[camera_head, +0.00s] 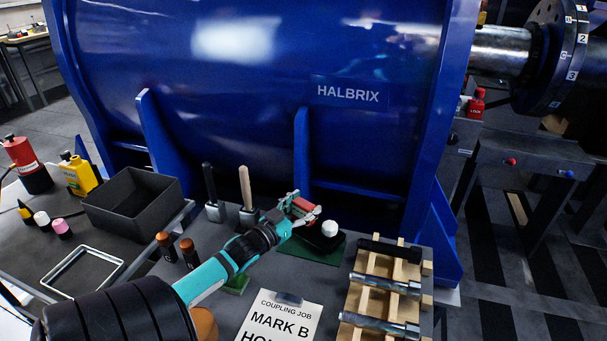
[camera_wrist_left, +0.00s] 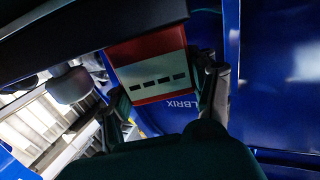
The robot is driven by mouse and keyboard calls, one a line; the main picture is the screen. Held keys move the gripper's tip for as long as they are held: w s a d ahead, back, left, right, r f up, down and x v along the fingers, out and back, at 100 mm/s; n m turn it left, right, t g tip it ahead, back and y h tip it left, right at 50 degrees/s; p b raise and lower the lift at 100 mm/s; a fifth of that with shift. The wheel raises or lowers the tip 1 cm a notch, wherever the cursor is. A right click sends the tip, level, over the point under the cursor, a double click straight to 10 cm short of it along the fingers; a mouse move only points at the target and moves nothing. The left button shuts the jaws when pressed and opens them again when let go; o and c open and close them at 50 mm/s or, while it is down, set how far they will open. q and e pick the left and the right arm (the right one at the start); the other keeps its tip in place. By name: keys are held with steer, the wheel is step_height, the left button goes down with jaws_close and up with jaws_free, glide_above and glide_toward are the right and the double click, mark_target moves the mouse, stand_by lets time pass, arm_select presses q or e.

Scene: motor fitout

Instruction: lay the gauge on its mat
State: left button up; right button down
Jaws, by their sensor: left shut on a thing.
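My left gripper (camera_head: 306,208) is shut on the gauge, a red block (camera_head: 301,204) held above the back of the bench. In the left wrist view the gauge (camera_wrist_left: 150,72) shows a pale face with dark marks, between the fingers of my left gripper (camera_wrist_left: 172,92). A green mat (camera_head: 322,255) lies on the bench below and just right of the gripper. A dark piece with a white round top (camera_head: 330,228) shows over the mat; I cannot tell whether it joins the gauge. My right gripper is not in view.
A wooden rack (camera_head: 395,258) with metal bolts stands right of the mat. A paper card (camera_head: 280,318) lies in front. Two upright handled tools stand left of the gripper, near a dark open bin (camera_head: 135,205). The blue machine (camera_head: 260,90) rises behind the bench.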

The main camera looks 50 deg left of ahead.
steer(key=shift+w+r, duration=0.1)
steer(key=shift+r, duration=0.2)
arm_select(q)
steer(key=shift+f, duration=0.1)
steer(key=o, duration=1.7)
steer(key=shift+f, duration=0.2)
steer(key=shift+s, duration=0.3)
steer(key=s, duration=0.2)
steer(key=s+p, duration=0.1)
steer(key=s, duration=0.1)
steer(key=s+d, duration=0.1)
steer(key=s, duration=0.2)
steer(key=shift+r, duration=0.1)
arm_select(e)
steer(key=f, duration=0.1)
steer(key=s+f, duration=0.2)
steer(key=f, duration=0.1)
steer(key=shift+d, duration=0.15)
arm_select(q)
steer(key=shift+r, duration=0.1)
